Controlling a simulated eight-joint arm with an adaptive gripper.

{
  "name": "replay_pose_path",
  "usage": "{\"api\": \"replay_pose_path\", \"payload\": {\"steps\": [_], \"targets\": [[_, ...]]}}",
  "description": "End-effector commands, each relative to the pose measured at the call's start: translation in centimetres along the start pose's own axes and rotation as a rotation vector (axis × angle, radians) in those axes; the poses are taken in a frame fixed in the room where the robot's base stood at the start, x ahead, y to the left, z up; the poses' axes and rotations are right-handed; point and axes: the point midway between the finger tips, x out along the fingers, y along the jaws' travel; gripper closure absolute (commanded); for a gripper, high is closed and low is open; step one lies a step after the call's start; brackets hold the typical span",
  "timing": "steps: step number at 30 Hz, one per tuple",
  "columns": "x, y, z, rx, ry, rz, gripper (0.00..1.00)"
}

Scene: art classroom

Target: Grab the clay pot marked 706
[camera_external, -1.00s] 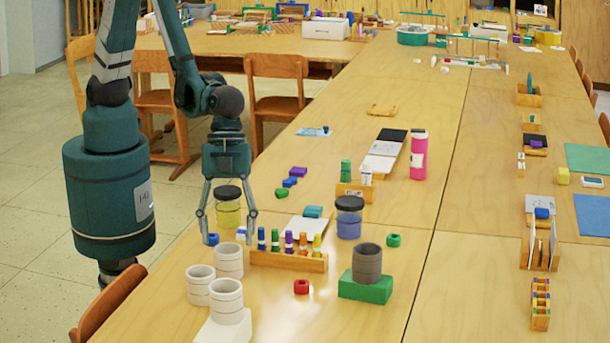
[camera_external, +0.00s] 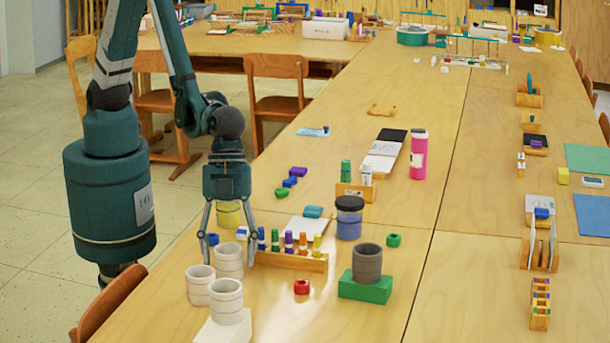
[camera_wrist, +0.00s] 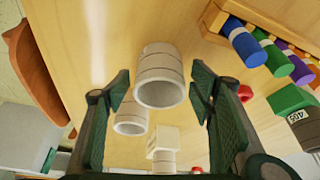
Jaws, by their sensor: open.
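Three pale grey clay pots stand at the table's near left: a rear pot (camera_external: 228,262), a left pot (camera_external: 198,286) and a front pot (camera_external: 227,301) on a white block. I cannot read 706 on any pot. My gripper (camera_external: 227,257) is open and points down, with fingertips on either side of the rear pot in the picture. In the wrist view that pot (camera_wrist: 160,75) shows between my fingertips (camera_wrist: 160,90), with no clear contact. A small label (camera_wrist: 300,117) there is unclear.
A wooden rack (camera_external: 290,261) of several coloured markers stands just right of the rear pot. A yellow jar (camera_external: 228,214) stands behind my gripper, and a blue jar (camera_external: 349,222) behind the rack. A red block (camera_external: 301,287) lies in front of the rack.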

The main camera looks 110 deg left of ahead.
Motion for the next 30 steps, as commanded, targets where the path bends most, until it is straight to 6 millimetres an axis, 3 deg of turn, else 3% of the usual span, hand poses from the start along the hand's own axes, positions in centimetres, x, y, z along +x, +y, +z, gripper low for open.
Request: {"api": "replay_pose_path", "payload": {"steps": [20,27,30], "targets": [[0.47,0.02,-0.02,0.000,0.000,0.000,0.46],[0.47,0.02,-0.02,0.000,0.000,0.000,0.76],[0.47,0.02,-0.02,0.000,0.000,0.000,0.77]]}}
